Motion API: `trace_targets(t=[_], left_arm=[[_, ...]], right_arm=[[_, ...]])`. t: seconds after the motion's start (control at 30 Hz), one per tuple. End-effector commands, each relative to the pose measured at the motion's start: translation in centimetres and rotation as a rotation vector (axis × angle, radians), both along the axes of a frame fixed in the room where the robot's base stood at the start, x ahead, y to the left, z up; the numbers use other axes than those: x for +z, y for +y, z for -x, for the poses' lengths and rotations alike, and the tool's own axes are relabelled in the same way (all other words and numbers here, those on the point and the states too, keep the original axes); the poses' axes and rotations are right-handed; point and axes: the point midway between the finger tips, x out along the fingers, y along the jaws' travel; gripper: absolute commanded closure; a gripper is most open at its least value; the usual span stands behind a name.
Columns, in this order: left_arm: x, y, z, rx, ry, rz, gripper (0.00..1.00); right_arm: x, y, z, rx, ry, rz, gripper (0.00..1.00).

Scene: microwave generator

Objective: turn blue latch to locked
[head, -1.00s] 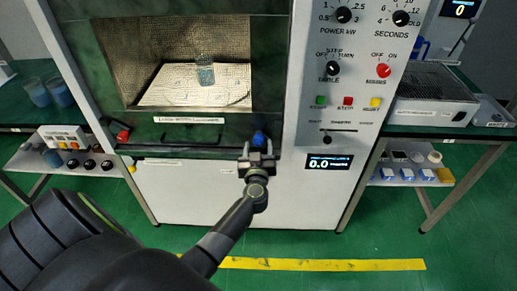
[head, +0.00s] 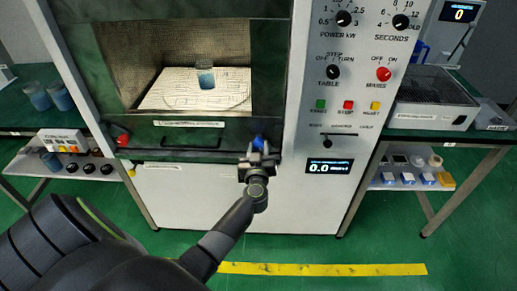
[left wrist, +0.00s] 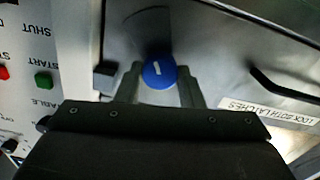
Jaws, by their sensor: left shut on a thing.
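The blue latch (head: 258,141) is at the lower right corner of the microwave's dark green door frame. In the left wrist view, its round blue knob (left wrist: 159,75) has a short white line, nearly upright in that picture. My left gripper (head: 257,158) is shut on the blue latch, with one finger on each side of the knob. The gripper looks slightly turned in the head view, and its body hides the lower part of the latch. My right gripper is in neither view.
A red latch (head: 122,140) is at the lower left of the door frame. A beaker of blue liquid (head: 205,76) stands inside the lit cavity. The control panel (head: 350,100) is right of the latch. Side tables flank the machine.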

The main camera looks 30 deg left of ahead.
Motion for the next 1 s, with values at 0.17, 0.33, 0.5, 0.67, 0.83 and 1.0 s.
trace_targets(t=[0.17, 0.33, 0.5, 0.67, 0.83, 1.0], left_arm=[[0.1, 0.0, 0.0, 0.0, -0.025, 0.045, 0.89], [0.1, 0.0, 0.0, 0.0, -0.08, 0.136, 0.89], [0.2, 0.0, 0.0, 0.0, -0.157, 0.262, 0.89], [0.1, 0.0, 0.0, 0.0, -0.237, 0.391, 0.89], [0.0, 0.0, 0.0, 0.0, -0.322, 0.529, 0.89], [-0.1, 0.0, 0.1, 0.001, -0.407, 0.667, 0.89]], right_arm=[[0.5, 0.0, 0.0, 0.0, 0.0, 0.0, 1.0], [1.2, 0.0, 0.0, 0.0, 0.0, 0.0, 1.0], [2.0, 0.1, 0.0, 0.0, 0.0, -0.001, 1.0], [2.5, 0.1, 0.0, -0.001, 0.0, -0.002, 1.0], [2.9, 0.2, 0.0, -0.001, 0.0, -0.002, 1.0], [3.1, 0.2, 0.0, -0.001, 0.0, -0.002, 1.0]])
